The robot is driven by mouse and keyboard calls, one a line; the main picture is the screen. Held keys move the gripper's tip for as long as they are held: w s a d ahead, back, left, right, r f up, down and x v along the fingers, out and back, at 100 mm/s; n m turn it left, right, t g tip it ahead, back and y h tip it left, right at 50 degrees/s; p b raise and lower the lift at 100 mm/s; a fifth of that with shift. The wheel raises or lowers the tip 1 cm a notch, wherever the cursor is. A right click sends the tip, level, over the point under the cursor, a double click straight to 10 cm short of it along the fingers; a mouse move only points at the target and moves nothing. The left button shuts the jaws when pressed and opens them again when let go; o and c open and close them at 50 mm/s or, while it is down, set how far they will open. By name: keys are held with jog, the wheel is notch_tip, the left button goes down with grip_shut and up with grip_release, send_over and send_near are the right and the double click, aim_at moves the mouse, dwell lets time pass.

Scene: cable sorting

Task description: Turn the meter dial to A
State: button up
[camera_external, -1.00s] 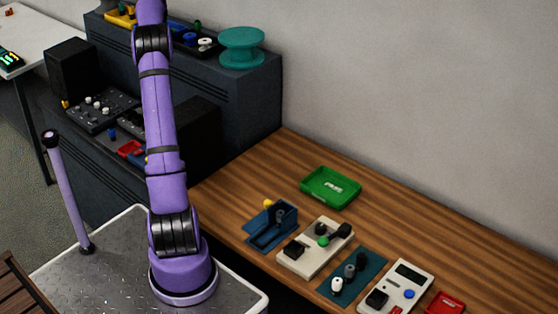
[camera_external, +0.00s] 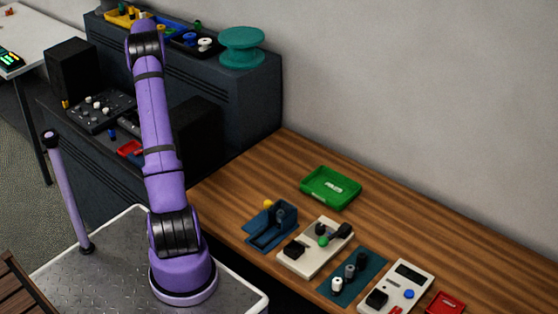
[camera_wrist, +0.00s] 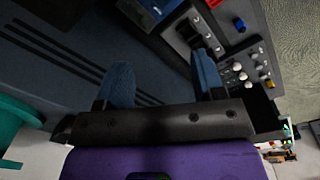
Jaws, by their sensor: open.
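A beige handheld meter with a dark display (camera_external: 410,273) lies on the wooden bench at lower right in the external view. It has a black knob (camera_external: 377,299) and a blue button (camera_external: 408,294). I cannot read any letters or tell where the dial points. In the wrist view, my gripper (camera_wrist: 163,72) is open, with two blue fingers apart and nothing between them. It is above the dark cabinet area, away from the bench meter. A grey device with a dark face (camera_wrist: 186,34) shows beyond the right finger. The gripper itself cannot be made out in the external view.
A black panel with white knobs (camera_wrist: 243,72) shows at right in the wrist view. On the bench are a green tray (camera_external: 330,197), a blue holder (camera_external: 262,238), a beige board (camera_external: 299,266) and a red tray (camera_external: 444,305). A teal spool (camera_external: 241,62) stands on the cabinet.

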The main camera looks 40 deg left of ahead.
jog(key=f, duration=2.7)
jog(key=shift+w+d+f, duration=0.15)
jog(key=shift+w+f, duration=0.1)
jog(key=c, duration=0.9)
jog(key=shift+m, duration=0.3)
jog(key=m, duration=0.5)
jog(key=shift+m, duration=0.3)
jog(key=m, duration=0.5)
jog(key=shift+m, duration=0.4)
